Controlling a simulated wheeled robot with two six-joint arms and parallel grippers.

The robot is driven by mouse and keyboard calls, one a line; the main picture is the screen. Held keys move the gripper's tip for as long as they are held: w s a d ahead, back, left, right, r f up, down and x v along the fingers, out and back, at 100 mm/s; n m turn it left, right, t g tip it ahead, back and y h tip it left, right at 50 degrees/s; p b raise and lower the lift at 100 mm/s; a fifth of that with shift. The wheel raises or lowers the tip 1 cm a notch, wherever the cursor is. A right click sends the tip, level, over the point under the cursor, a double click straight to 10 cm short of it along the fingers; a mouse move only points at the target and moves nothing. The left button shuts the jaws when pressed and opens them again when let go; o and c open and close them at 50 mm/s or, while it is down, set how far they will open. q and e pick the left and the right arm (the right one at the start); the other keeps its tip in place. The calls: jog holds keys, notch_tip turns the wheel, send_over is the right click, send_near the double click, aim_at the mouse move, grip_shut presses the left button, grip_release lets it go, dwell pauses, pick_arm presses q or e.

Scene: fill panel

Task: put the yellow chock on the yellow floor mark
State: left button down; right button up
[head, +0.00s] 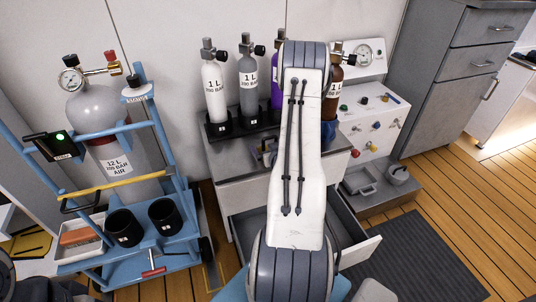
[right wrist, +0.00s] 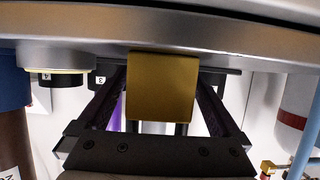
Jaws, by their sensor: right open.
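A yellow block, which I take to be the yellow chock (right wrist: 162,87), stands between the two black fingers of my right gripper (right wrist: 162,105) in the right wrist view. The fingers are apart, with gaps on both sides of the block. The block is against a grey surface that looks like the cabinet top, seen upside down. In the head view my arm hides most of this gripper and the chock. Thin yellow lines, possibly the yellow floor mark (head: 211,276), show on the floor right of the blue cart. My left gripper is not in view.
The blue cart (head: 150,255) with a large grey cylinder (head: 112,150) stands at left. Small cylinders stand in a black rack on the cabinet (head: 235,168), whose drawer (head: 358,250) is open. A white gauge panel (head: 362,125) and a dark mat (head: 425,260) are at right.

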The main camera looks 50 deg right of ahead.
jog(key=shift+w+d+f, duration=0.25)
jog(key=shift+w, duration=0.2)
grip_shut()
jog(key=shift+r, duration=0.1)
jog(key=shift+r, duration=0.1)
notch_tip(320, 180, up, 4)
jog(key=p, duration=0.2)
jog(key=shift+r+p, duration=0.25)
jog(key=shift+p, duration=0.05)
jog(key=s+d+r+p, duration=0.3)
jog(key=s+d+r, duration=0.2)
jog(key=s, duration=0.5)
jog(key=shift+s+d+r+p, duration=0.25)
jog(key=shift+r+p, duration=0.15)
jog(key=shift+r, duration=0.2)
